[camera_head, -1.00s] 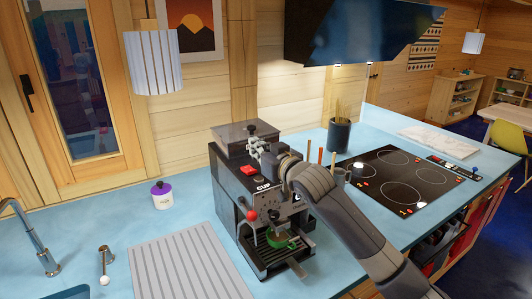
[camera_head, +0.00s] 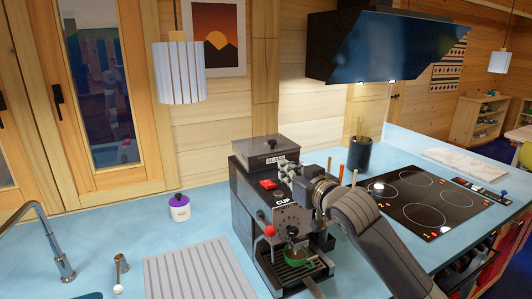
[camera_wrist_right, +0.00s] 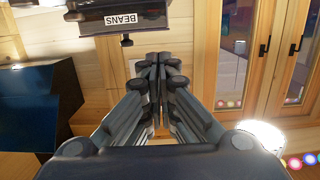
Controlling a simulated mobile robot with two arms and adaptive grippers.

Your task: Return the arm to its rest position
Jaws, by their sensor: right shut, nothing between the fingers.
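My right arm (camera_head: 375,240) comes in from the lower right in the head view. Its gripper (camera_head: 286,172) is in front of the upper part of the black coffee machine (camera_head: 245,205), below the bean hopper (camera_head: 270,148). In the right wrist view the gripper (camera_wrist_right: 158,60) has its fingers together with nothing between them. The hopper's BEANS label (camera_wrist_right: 120,20) shows upside down there, beyond the fingertips. A green cup (camera_head: 296,258) stands under the machine's spout. My left gripper is not in view.
A black hob (camera_head: 425,200) and a utensil pot (camera_head: 357,155) are to the right of the machine. A ribbed drying mat (camera_head: 195,270), a purple-lidded jar (camera_head: 179,208) and a tap (camera_head: 55,245) are to the left. A dark range hood (camera_head: 390,50) hangs above the counter.

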